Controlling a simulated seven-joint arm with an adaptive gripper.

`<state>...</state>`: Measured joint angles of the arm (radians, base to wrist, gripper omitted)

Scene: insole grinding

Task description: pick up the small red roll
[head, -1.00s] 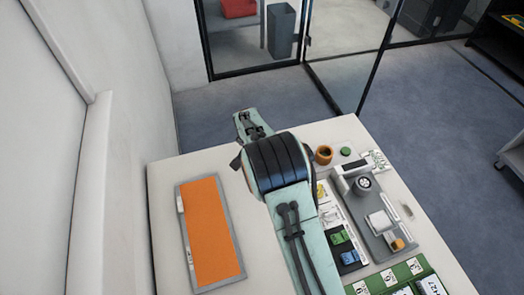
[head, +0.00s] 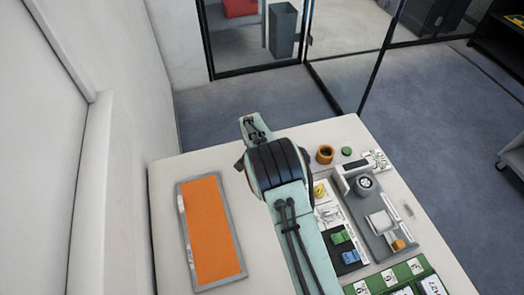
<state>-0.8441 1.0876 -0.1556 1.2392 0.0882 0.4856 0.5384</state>
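I cannot make out a small red roll in the head view; it may be hidden behind my arm or too small to tell. An orange-brown, round, hollow-looking item (head: 325,154) stands near the table's far edge, right of my arm. A small orange piece (head: 398,245) sits at the near end of the grey device. My arm reaches over the middle of the table, and its links hide what is beneath them. My gripper's fingers do not show, so I cannot see whether they hold anything.
The white table (head: 160,230) bears a grey-framed orange panel (head: 212,232) on the left. On the right are a grey device (head: 370,212) with a round dark part, a tray with green (head: 341,237) and blue (head: 350,257) pieces, and green number cards (head: 388,279).

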